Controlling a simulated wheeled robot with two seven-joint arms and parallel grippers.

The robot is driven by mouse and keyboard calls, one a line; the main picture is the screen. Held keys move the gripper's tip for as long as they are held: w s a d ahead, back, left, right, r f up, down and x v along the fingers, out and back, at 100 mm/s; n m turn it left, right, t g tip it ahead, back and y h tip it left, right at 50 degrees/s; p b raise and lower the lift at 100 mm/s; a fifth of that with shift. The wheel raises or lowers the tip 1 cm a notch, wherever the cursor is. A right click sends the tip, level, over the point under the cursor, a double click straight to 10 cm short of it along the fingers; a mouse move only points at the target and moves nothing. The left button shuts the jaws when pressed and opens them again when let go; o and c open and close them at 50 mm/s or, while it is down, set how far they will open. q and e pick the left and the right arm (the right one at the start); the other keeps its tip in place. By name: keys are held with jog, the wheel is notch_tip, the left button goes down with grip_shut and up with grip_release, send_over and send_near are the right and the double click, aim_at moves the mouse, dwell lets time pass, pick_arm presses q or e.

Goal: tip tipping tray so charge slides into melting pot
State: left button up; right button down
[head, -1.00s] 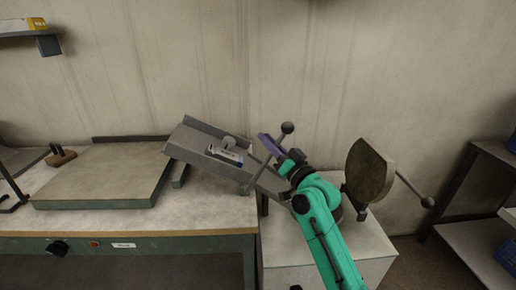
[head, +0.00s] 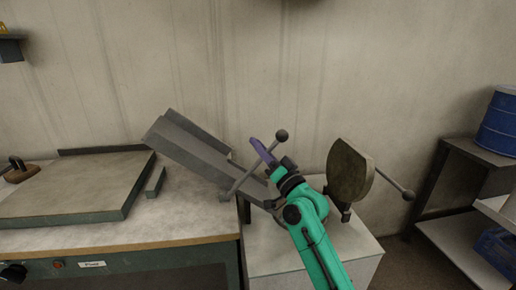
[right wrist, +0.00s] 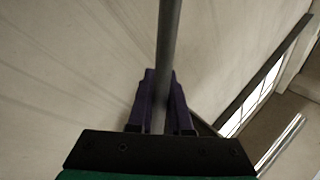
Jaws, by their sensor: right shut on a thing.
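The grey tipping tray (head: 190,148) is tilted steeply in the head view, left end high and right end low beside my right arm. No charge shows on its visible surface. My right gripper (head: 262,151) is shut on the tray's bar handle (head: 238,183), which ends in a round knob (head: 281,135). In the right wrist view, the purple fingers (right wrist: 160,92) close around the grey rod (right wrist: 168,40). The melting pot is hidden, probably behind my right arm; a round lid (head: 349,172) stands upright there. My left gripper is out of view.
A workbench (head: 150,226) with a flat green-edged slab (head: 75,188) stands at left. A pale stand (head: 345,252) is under my right arm. The lid's handle (head: 408,195) juts right. A shelf with a blue drum (head: 497,122) is at far right.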

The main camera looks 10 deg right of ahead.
jog(key=shift+f, duration=0.2)
jog(key=c, duration=1)
grip_release()
jog(key=shift+o, duration=0.8)
jog(key=shift+d, duration=0.2)
jog(key=shift+r, duration=0.1)
jog(key=b+v, duration=0.3)
jog(key=v, duration=1.1)
jog(key=shift+s, duration=0.25)
jog(key=shift+d+f, duration=0.1)
jog(key=shift+f, duration=0.1)
